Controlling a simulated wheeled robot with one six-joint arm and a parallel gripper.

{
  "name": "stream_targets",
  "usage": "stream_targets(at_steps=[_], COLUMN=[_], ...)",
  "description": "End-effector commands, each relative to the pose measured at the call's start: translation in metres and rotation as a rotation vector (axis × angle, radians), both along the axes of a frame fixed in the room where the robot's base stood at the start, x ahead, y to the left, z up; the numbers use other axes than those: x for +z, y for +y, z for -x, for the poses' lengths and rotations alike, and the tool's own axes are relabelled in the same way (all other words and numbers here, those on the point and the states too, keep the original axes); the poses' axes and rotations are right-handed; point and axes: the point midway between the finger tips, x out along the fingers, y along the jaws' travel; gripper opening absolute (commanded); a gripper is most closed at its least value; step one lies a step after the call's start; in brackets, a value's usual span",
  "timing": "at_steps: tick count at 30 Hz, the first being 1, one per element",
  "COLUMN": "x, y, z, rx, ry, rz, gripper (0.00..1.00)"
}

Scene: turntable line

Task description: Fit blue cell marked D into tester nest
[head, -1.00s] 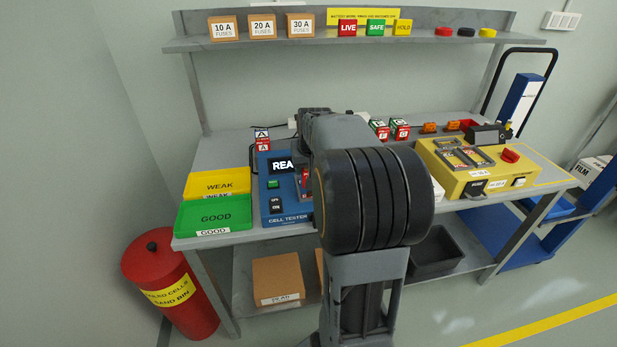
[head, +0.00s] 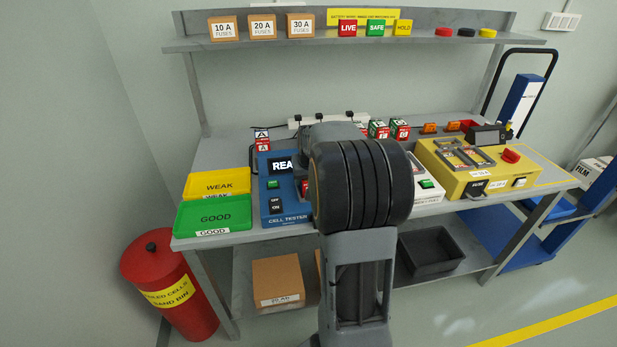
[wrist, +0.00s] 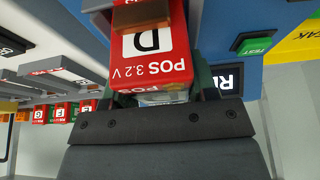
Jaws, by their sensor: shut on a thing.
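The cell marked D (wrist: 150,50) shows in the wrist view with a red face reading "POS 3.2 V", upside down. A pale blue part shows at its lower edge. My gripper (wrist: 160,92) is shut on the cell, its dark fingers partly hidden behind the red face. The blue cell tester (head: 271,205) stands on the bench with its display lit; its blue panel and green TEST button (wrist: 255,43) are beside the held cell in the wrist view. My arm hides the gripper and most of the nest area in the head view. I cannot tell whether the cell touches the nest.
Yellow WEAK (head: 218,186) and green GOOD (head: 214,217) trays lie left of the tester. Red and green cells (head: 398,130) stand behind on the right. A white box with a green button (head: 427,184) and a yellow machine (head: 470,178) are right of my arm. An orange-brown block (wrist: 140,14) overlaps the cell.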

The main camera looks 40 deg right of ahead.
Motion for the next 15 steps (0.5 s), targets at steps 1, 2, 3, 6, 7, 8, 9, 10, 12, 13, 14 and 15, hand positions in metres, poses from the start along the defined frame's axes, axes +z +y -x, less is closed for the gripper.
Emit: stream_targets(at_steps=[1,2,3,6,7,8,9,10,12,13,14,15], x=[-0.0006,-0.0017,-0.0031,-0.0030,-0.0030,-0.0030,-0.0030,-0.0030,-0.0030,-0.0030,-0.0030,-0.0030], y=[-0.0002,-0.0002,-0.0001,0.0002,0.0002,0.0002,0.0002,0.0002,0.0003,0.0003,0.0003,0.0003], z=[-0.0003,-0.0003,-0.0003,0.0001,0.0001,0.0001,0.0001,0.0001,0.0001,0.0001,0.0001,0.0001], rx=[0.000,0.000,0.000,0.000,0.000,0.000,0.000,0.000,0.000,0.000,0.000,0.000], ry=[-0.003,-0.003,-0.002,0.001,0.001,0.001,0.001,0.001,0.001,0.001,0.001,0.001], rz=[0.001,0.001,0.001,0.000,0.000,0.000,0.000,0.000,0.000,0.000,0.000,0.000], gripper=[0.12,0.12,0.12,0.62,0.65,0.67,0.71,0.74,0.79,0.79,0.79,0.79])
